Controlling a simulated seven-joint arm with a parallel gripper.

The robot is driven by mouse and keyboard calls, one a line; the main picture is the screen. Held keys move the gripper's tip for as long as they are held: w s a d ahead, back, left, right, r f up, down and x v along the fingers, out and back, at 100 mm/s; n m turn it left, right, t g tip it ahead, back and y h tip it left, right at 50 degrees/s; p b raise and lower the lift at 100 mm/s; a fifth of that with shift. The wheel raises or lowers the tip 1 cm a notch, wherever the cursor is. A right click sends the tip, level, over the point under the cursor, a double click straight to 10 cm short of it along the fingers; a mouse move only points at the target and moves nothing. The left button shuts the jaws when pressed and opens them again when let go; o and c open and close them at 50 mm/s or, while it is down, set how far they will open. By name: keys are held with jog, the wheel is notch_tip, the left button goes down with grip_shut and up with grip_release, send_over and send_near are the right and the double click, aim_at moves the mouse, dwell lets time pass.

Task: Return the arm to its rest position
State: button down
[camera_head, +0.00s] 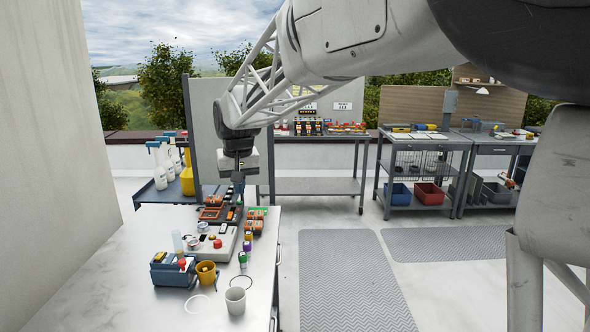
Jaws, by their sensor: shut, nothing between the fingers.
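My gripper (238,190) hangs pointing down at the end of my arm, at the far end of the white worktable (130,255). It is shut and holds nothing. It appears just above or in front of a dark tray with orange parts (213,213); the gap between them is hard to judge. My arm reaches from the upper right across the picture to the gripper.
A grey device (211,244), a blue box (172,270), a yellow cup (206,273) and a white cup (235,300) crowd the table's right side. A cart with spray bottles (164,165) and a grey panel (205,125) stand behind. The table's left front is clear.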

jog(key=s+d+r+m+t, duration=0.1)
jog(key=s+d+r, duration=0.1)
jog(key=s+d, duration=1.1)
jog(key=s+d+r+m+t, duration=0.2)
jog(key=s+d+r, duration=0.1)
jog(key=s+d, duration=1)
jog(key=shift+s+d+f+m, duration=0.25)
jog(key=shift+s+d+f, duration=1.2)
jog(key=shift+s, duration=2.1)
jog(key=shift+s+d+f+m, duration=0.25)
jog(key=shift+s+d+f, duration=1.2)
jog(key=shift+s, duration=2.05)
notch_tip(320, 180, down, 9)
jog(key=w+g+h, duration=0.1)
jog(key=g, duration=0.1)
jog(key=shift+w+d, duration=0.15)
jog(key=shift+d, duration=0.3)
